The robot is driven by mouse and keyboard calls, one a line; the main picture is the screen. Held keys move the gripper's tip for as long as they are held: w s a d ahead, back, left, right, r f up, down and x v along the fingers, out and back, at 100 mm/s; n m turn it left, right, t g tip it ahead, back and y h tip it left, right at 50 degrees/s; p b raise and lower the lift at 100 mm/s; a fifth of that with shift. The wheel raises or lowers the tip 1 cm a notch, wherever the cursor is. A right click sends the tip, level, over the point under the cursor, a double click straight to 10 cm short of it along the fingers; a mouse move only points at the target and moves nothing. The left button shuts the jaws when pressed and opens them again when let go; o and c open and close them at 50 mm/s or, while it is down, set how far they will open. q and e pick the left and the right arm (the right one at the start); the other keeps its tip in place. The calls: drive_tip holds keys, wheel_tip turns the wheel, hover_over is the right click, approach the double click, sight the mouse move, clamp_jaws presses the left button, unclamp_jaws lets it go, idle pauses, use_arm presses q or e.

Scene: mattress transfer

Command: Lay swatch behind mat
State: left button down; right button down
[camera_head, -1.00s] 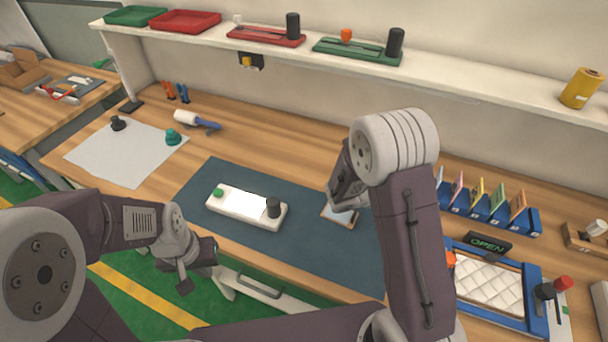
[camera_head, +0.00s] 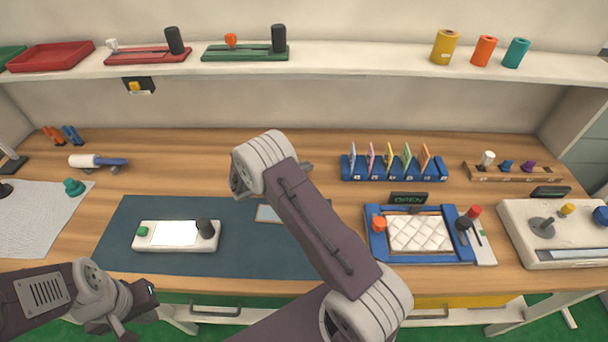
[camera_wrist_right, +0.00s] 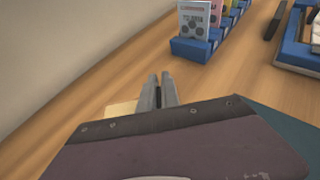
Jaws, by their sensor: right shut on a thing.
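The dark blue mat (camera_head: 120,235) lies on the wooden bench, left of the middle in the head view. In the right wrist view my right gripper (camera_wrist_right: 158,92) is shut, and a pale yellow swatch (camera_wrist_right: 122,108) shows beside its fingers. The gripper is over bare wood, with a mat corner (camera_wrist_right: 290,125) at the lower right. In the head view my right arm hides the fingers and the swatch. My left gripper (camera_head: 138,308) is in front of the bench, low at the left; its jaw gap is unclear.
A white device (camera_head: 150,243) and a small wood-edged tray (camera_head: 267,214) lie on the mat. A blue rack of coloured cards (camera_head: 392,177) and a blue frame with a quilted white pad (camera_head: 375,248) stand to the right. Bare wood lies behind the mat.

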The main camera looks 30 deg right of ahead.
wheel_tip(320, 180, down, 4)
drive_tip(key=shift+r, duration=0.1)
drive_tip(key=shift+f, duration=0.2)
drive_tip(key=c, duration=1.6)
unclamp_jaws()
drive_tip(key=shift+a, duration=0.1)
